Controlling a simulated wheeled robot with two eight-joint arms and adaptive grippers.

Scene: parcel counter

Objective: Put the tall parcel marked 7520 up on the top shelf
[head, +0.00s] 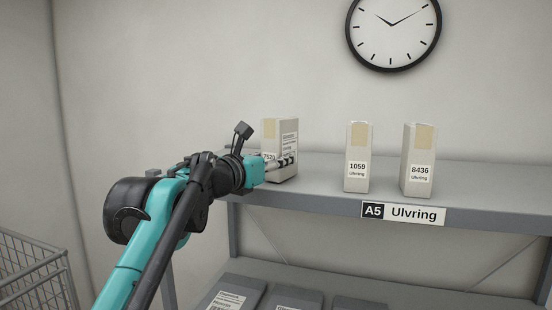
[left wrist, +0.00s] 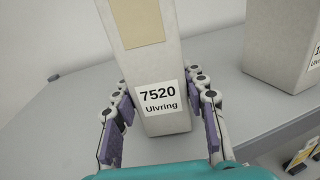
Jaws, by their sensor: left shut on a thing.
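The tall pale parcel marked 7520 (head: 283,135) is upright at the left end of the top shelf (head: 322,184), its base at or just above the surface; I cannot tell if it touches. In the left wrist view the 7520 parcel (left wrist: 148,60) shows its label and tan tape between the fingers. My left gripper (head: 280,163) is shut on its lower part from the left; the gripper also shows in the left wrist view (left wrist: 160,108). My right gripper is not in view.
Parcels 1059 (head: 358,155) and 8436 (head: 419,160) stand to the right on the same shelf, with a gap between 7520 and 1059. A sign A5 Ulvring (head: 403,214) is on the front edge. Flat grey parcels (head: 236,292) lie below. A wire cart (head: 35,272) stands left.

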